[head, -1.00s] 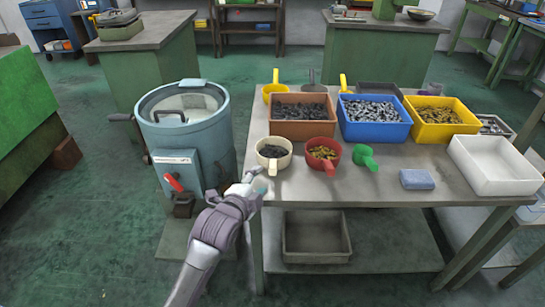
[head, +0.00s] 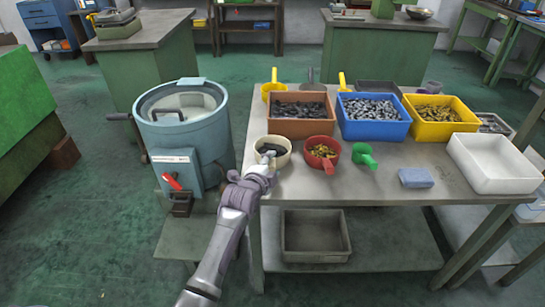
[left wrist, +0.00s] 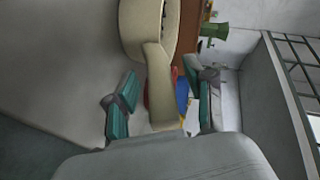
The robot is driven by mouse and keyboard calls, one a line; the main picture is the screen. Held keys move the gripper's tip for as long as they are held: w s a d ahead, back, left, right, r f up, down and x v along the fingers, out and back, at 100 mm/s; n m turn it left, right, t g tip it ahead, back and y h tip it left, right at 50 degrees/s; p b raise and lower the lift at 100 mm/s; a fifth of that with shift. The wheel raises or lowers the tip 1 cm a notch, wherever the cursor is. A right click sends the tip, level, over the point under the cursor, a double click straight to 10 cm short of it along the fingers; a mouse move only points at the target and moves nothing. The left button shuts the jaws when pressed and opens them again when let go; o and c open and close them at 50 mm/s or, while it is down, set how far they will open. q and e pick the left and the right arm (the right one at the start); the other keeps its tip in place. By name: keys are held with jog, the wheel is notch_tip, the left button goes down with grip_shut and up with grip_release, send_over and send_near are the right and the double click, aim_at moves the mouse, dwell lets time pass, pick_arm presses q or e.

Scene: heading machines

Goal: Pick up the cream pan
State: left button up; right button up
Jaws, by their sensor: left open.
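The cream pan (head: 285,158), holding dark parts, stands on the table's near left part. In the left wrist view the pan (left wrist: 138,30) is at the top, and its handle (left wrist: 158,85) points down between the two fingers. My left gripper (head: 267,158) is at the near side of the pan, over the handle, which it hides in the head view. In the left wrist view the gripper (left wrist: 160,98) is open, with a finger on each side of the handle and gaps visible. My right gripper is not in view.
A red pan (head: 320,160) with brass parts and a green scoop (head: 364,156) stand to the right. Brown (head: 297,128), blue (head: 372,130) and yellow (head: 440,131) bins stand behind. A blue-grey drum machine (head: 185,135) stands left of the table (head: 350,190).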

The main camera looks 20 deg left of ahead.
pick_arm(q)
grip_shut()
jog(key=shift+r, duration=0.1)
